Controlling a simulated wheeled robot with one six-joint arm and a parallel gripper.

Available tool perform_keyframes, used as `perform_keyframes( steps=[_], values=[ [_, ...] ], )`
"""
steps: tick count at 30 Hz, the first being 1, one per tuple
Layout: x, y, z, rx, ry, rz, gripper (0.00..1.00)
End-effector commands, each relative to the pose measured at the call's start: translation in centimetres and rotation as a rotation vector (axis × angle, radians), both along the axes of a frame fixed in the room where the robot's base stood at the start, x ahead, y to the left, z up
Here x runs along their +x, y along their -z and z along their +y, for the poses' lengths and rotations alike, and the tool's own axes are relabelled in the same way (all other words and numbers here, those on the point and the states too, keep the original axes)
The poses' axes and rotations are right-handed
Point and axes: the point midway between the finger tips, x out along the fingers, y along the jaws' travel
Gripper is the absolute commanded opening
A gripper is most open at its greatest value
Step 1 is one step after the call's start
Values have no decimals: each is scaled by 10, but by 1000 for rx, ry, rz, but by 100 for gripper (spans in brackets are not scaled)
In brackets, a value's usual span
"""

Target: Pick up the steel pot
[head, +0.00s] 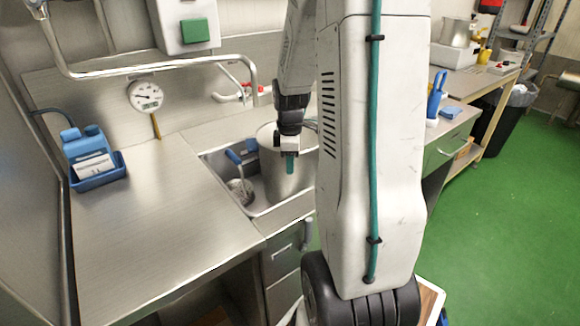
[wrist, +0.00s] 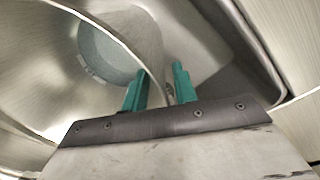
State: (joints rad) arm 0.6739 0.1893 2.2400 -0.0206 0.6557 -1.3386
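The steel pot (head: 278,178) is a tall, plain metal vessel standing in the sink (head: 262,210), partly hidden by my arm. In the wrist view its curved wall (wrist: 75,20) fills the left side. My gripper (head: 290,165) points down at the pot in the head view. In the wrist view the two teal fingers of my gripper (wrist: 160,88) are apart. The pot's rim runs down to the space between them, with the left finger on the pot's inner side and the right finger outside. Contact with the wall cannot be told.
A blue-handled tool (head: 240,185) stands in the sink left of the pot. A faucet (head: 252,75) is behind it. A blue bottle (head: 88,148) sits in a blue tray (head: 98,180) at left. The left counter (head: 165,225) is mostly clear. Green floor (head: 500,200) lies open at right.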

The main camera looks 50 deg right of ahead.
Motion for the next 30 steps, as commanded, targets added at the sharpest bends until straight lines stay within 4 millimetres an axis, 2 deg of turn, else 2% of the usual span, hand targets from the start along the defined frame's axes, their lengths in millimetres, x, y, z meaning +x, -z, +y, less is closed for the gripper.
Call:
perform_keyframes(
  steps=[4, 12, 15, 30],
  values=[
    [1, 17, 0, 2, 0, 1, 28],
    [1, 19, -1, 0, 0, 0, 28],
    [1, 19, -1, 0, 0, 0, 0],
    [1, 18, -1, -1, 0, -1, 0]
  ],
)
